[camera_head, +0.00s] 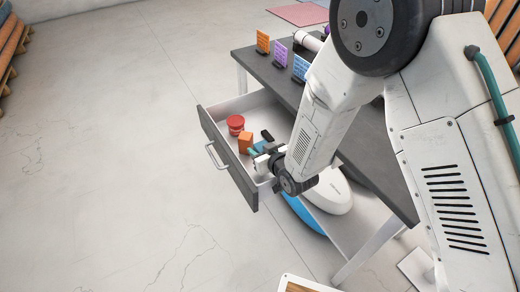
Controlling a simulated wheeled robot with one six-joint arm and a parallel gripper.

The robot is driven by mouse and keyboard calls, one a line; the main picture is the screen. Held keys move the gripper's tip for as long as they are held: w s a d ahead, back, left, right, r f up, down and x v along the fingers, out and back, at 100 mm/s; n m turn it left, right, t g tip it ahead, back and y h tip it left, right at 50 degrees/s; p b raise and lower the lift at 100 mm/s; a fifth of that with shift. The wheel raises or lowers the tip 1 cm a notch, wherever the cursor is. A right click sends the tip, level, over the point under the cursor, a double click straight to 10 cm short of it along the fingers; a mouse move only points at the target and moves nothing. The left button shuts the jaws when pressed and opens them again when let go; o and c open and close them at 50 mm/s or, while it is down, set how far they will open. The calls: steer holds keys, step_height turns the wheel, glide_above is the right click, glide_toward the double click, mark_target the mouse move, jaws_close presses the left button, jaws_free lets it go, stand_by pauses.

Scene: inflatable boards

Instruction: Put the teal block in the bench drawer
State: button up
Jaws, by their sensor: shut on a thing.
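The bench drawer (228,167) is pulled open from the dark-topped bench (360,165), with its grey front and metal handle facing lower left. My gripper (256,157) is over the right end of the drawer, shut on the teal block (252,152). Only a small part of the block shows past the jaws. Whether it touches the drawer floor, I cannot tell. A red tub (235,124) and an orange block (245,142) stand in the drawer, the orange one close to my gripper.
A dark and blue item (266,137) lies in the drawer beside my gripper, partly hidden. Orange, purple and blue cards (263,41) stand on the bench top. White and blue rounded objects (330,192) are below the bench.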

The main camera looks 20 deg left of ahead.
steer(key=shift+f, duration=0.1)
steer(key=shift+f, duration=0.4)
steer(key=shift+f, duration=0.1)
steer(key=o, duration=1.1)
